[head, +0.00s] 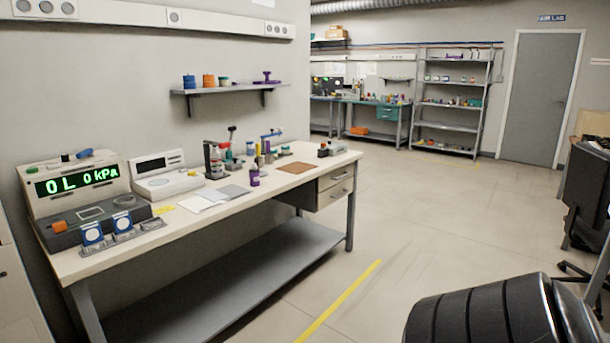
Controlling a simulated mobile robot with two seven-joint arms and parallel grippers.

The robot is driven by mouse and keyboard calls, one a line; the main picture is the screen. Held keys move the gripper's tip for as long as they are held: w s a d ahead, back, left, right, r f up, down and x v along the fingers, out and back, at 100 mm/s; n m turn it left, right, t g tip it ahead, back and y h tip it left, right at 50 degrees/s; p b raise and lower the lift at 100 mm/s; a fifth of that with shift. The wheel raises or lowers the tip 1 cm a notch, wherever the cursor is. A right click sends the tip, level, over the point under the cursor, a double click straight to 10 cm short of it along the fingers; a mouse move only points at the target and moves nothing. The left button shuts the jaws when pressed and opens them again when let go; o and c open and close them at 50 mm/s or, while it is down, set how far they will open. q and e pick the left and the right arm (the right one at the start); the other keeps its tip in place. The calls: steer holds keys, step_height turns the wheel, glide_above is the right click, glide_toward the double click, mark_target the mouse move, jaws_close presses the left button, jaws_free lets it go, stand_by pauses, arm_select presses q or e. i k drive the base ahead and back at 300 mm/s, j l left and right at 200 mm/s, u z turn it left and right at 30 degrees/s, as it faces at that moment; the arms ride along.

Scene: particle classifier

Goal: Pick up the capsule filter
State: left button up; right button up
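I cannot pick out the capsule filter with certainty at this distance. A workbench (228,190) along the left wall carries many small items. A cluster of small bottles and fittings stands near its middle, with a dark purple cup-like piece (254,177) at the front. Two blue-and-white round pieces (92,234) stand in small holders at the near left end of the bench. Neither of my grippers shows in the head view.
A pressure instrument (84,188) with a green display and a white device (163,175) stand on the bench. A wall shelf (228,89) hangs above. A second bench (372,118) and a shelf rack (449,104) stand at the back. The middle floor (430,215) is clear.

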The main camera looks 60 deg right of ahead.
mark_target(254, 174)
steer(key=z, duration=1.6)
steer(key=i+l+u, duration=0.1)
steer(key=i+u, duration=0.15)
steer(key=u, duration=0.15)
steer(key=i+l+u, duration=0.15)
steer(key=u, duration=0.25)
steer(key=i+l+u, duration=0.3)
steer(key=i+l, duration=0.4)
steer(key=l, duration=0.15)
